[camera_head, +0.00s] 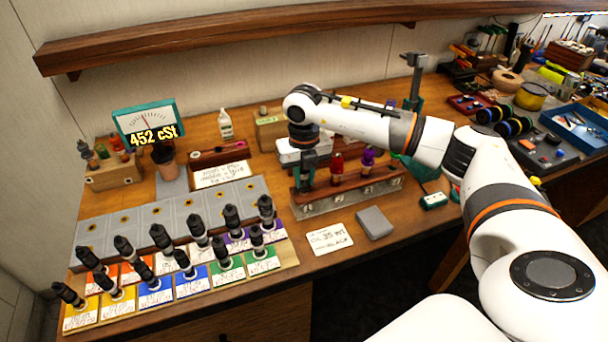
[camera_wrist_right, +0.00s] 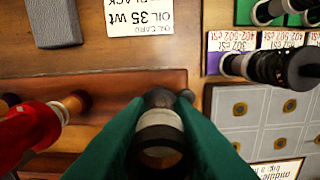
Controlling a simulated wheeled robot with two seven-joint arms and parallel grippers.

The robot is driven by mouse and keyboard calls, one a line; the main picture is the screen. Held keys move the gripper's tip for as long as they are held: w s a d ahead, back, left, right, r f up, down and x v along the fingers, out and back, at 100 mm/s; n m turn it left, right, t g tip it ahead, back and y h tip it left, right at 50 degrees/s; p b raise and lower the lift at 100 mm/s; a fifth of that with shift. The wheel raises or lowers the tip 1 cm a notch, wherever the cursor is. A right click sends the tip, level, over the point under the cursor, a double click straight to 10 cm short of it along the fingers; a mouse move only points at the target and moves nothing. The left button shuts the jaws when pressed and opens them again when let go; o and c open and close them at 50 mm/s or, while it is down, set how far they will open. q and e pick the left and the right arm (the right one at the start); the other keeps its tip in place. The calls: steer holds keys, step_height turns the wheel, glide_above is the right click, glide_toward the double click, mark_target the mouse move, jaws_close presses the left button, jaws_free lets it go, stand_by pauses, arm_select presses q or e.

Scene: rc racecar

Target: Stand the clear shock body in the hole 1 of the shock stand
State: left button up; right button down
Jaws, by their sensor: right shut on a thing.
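The shock stand (camera_head: 350,196) is a long wooden block with a grey, numbered front strip, in the middle of the head view. My right gripper (camera_wrist_right: 160,140) points down at the stand's left end. Its green fingers are shut on the clear shock body (camera_wrist_right: 160,120), a pale, see-through cylinder with a dark middle. The gripper (camera_head: 304,180) and arm hide most of it in the head view. I cannot tell whether its lower end is in a hole. A red shock body (camera_head: 337,168) and a purple one (camera_head: 368,158) stand further right on the stand. My left gripper is not in view.
Several black shocks (camera_head: 162,238) stand on coloured cards at left. An oil card (camera_head: 331,239) and a grey block (camera_head: 374,222) lie in front of the stand. A teal viscosity gauge (camera_head: 147,121) reads 452 cSt. The front table edge near the grey block is clear.

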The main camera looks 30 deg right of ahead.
steer(key=shift+f+b, duration=0.45)
steer(key=shift+f, duration=0.25)
steer(key=shift+f, duration=0.15)
steer(key=c, duration=1.2)
jaws_free()
steer(key=shift+o, duration=0.2)
step_height(320, 180, up, 12)
steer(key=b, duration=0.2)
